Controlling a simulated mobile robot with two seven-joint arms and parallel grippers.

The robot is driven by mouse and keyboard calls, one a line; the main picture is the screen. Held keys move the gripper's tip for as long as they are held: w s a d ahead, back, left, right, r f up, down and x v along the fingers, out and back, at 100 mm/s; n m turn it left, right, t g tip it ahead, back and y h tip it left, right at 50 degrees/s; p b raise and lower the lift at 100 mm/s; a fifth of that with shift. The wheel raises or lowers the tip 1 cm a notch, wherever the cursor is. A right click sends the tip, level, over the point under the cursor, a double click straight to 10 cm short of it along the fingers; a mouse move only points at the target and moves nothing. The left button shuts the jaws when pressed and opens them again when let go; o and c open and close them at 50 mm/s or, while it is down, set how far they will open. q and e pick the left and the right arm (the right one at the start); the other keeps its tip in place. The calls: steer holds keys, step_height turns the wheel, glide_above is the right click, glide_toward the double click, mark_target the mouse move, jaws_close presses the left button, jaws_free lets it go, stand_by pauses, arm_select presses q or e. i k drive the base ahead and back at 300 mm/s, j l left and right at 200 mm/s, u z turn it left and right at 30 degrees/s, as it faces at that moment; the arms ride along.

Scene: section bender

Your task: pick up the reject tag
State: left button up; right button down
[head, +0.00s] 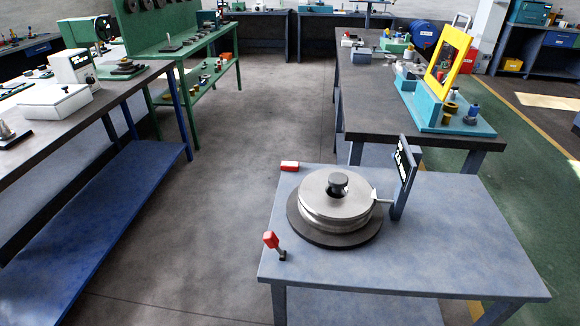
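A small flat red piece with a pale end (290,166) lies at the back left corner of a blue-grey table (450,240); it may be the reject tag, but no writing on it is readable. On the same table a round metal disc stack (336,203) with a dark knob sits on a wide dark round base (345,241). A white pointer (381,196) reaches towards the disc from a dark upright panel (404,170). A red-handled lever (271,241) stands near the left edge. Neither of my grippers is in view.
The right side of the blue-grey table is clear. Behind it stands a dark-topped bench with a teal machine and yellow frame (447,58). A long bench with a blue lower shelf (100,215) runs along the left. Open grey floor (220,170) lies between.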

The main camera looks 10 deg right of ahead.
mark_target(288, 166)
steer(key=z, duration=2.55)
steer(key=k+j+z, duration=0.1)
steer(key=k+z, duration=0.15)
steer(key=z, duration=0.25)
steer(key=k+z, duration=0.25)
steer(key=z, duration=0.2)
steer(key=k+j+z, duration=0.1)
steer(key=k+z, duration=0.2)
steer(key=z, duration=0.15)
steer(key=k+z, duration=0.45)
steer(key=k+j+z, duration=0.1)
steer(key=k+z, duration=0.15)
steer(key=z, duration=0.2)
steer(key=k+z, duration=0.3)
steer(key=z, duration=0.15)
steer(key=k+z, duration=0.75)
steer(key=k, duration=0.8)
